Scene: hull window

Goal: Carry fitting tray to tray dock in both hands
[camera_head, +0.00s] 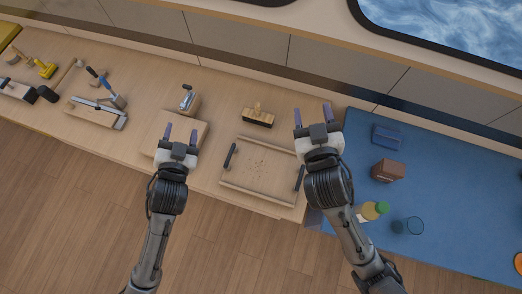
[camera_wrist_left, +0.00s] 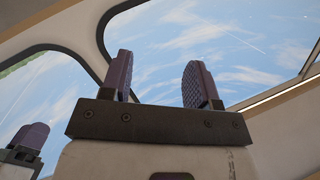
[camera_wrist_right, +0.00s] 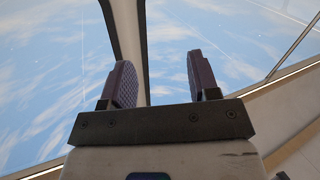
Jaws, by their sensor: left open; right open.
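The fitting tray (camera_head: 245,180) is a shallow wooden tray with a black handle at its left end and another at its right end. It lies on the wooden counter between my grippers, with small bits in its middle. My left gripper (camera_head: 180,134) is open and empty, left of the tray, in front of a plain raised wooden block (camera_head: 160,146). My right gripper (camera_head: 312,113) is open and empty, beyond the tray's right end. Both wrist views show parted fingers against the window. I cannot tell which thing is the tray dock.
A brush (camera_head: 258,118) stands behind the tray, and a metal tool (camera_head: 187,98) behind the block. Other tools lie far left. The blue surface (camera_head: 350,135) on the right holds a brown box (camera_head: 388,170), a bottle (camera_head: 372,211), a glass (camera_head: 412,226) and a blue item (camera_head: 387,137).

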